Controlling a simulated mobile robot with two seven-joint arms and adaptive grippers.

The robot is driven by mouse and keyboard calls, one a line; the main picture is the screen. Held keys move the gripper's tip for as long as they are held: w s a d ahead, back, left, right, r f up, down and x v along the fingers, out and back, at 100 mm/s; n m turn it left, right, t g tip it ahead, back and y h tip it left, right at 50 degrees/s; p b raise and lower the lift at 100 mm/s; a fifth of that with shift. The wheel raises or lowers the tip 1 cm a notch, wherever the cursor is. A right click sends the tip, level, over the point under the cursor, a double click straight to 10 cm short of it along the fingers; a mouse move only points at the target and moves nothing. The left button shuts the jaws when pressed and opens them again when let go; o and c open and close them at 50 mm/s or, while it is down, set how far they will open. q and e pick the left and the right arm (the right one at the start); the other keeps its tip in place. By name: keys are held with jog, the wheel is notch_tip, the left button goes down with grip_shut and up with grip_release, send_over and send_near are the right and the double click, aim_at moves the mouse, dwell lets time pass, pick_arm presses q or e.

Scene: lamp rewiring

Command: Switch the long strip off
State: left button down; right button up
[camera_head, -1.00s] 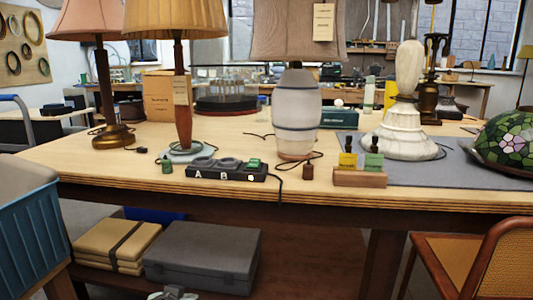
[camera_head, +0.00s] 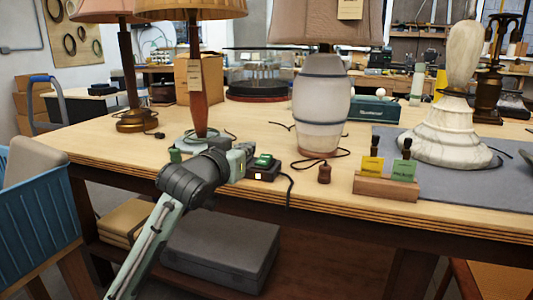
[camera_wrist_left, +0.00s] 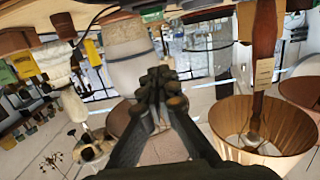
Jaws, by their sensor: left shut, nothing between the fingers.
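The long strip (camera_head: 264,174) is a dark block near the front edge of the table. Its right end shows a green rocker switch (camera_head: 264,160) and a small pale light on its front. The rest of the strip is hidden behind my left gripper (camera_head: 240,160). My left gripper is shut and empty, overlapping the strip's left part in the head view; I cannot tell if it touches. In the left wrist view, its dark fingers (camera_wrist_left: 160,88) are together, and a green part (camera_wrist_left: 152,14) shows at the top edge. My right gripper is not in view.
A wooden card holder (camera_head: 385,187) is to the right. A cord hangs over the front edge. A blue crate (camera_head: 35,215) is at left.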

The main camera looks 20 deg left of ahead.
pick_arm(q)
send_over(263, 161)
jog(key=shift+s+a+f+p, duration=0.1)
jog(key=shift+s+f+p, duration=0.35)
jog(key=shift+f, duration=0.15)
jog(key=f, duration=0.1)
jog(key=w+f, duration=0.1)
jog(key=f, duration=0.1)
jog(key=shift+f, duration=0.55)
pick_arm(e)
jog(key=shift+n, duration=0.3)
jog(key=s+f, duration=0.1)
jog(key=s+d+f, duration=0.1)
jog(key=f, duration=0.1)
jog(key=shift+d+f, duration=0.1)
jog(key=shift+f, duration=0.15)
